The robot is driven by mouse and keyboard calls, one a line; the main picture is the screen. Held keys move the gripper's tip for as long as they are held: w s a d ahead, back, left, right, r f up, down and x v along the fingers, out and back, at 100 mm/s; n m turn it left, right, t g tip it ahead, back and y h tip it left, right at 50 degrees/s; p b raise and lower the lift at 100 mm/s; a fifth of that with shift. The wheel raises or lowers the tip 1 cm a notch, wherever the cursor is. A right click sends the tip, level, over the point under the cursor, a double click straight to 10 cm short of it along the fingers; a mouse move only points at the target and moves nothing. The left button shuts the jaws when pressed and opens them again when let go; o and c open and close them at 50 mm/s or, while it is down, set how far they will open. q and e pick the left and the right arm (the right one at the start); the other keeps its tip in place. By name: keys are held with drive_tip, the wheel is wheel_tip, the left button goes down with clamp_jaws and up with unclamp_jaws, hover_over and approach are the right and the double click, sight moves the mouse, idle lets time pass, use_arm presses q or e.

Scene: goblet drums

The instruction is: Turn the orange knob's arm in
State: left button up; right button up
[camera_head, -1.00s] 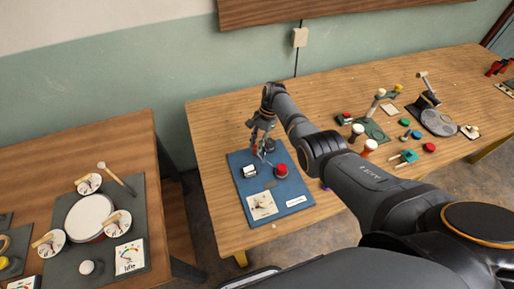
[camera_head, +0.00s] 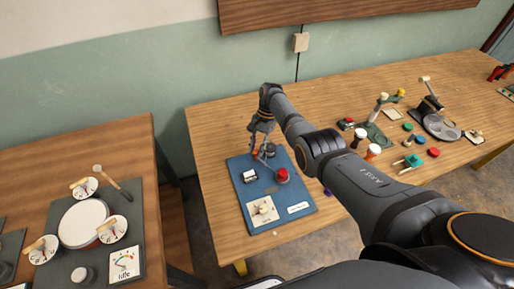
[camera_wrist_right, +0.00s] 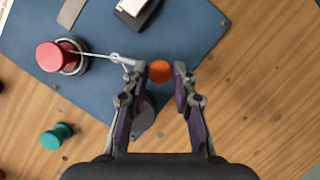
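The orange knob (camera_wrist_right: 159,71) is a small round ball. In the right wrist view it lies between my right gripper's fingertips (camera_wrist_right: 161,74), close to the left finger, with a gap to the right finger. The fingers are apart. A thin metal arm (camera_wrist_right: 112,57) runs from the base of a red cap (camera_wrist_right: 50,57) towards the left fingertip; its far end is partly hidden by that finger. In the head view my right gripper (camera_head: 262,146) points down over the blue board (camera_head: 238,167), near the red cap (camera_head: 282,175). My left gripper is not in view.
A teal knob (camera_wrist_right: 57,136) stands left of the gripper in the wrist view. Other devices and a silver dish (camera_head: 441,126) stand at the right; a drum board is on the left table.

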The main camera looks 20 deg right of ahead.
drive_tip(key=shift+o, duration=1.4)
drive_tip(key=shift+r, duration=0.1)
drive_tip(key=v, duration=1.1)
drive_tip(key=shift+r, duration=0.4)
drive_tip(key=shift+d+f, duration=0.1)
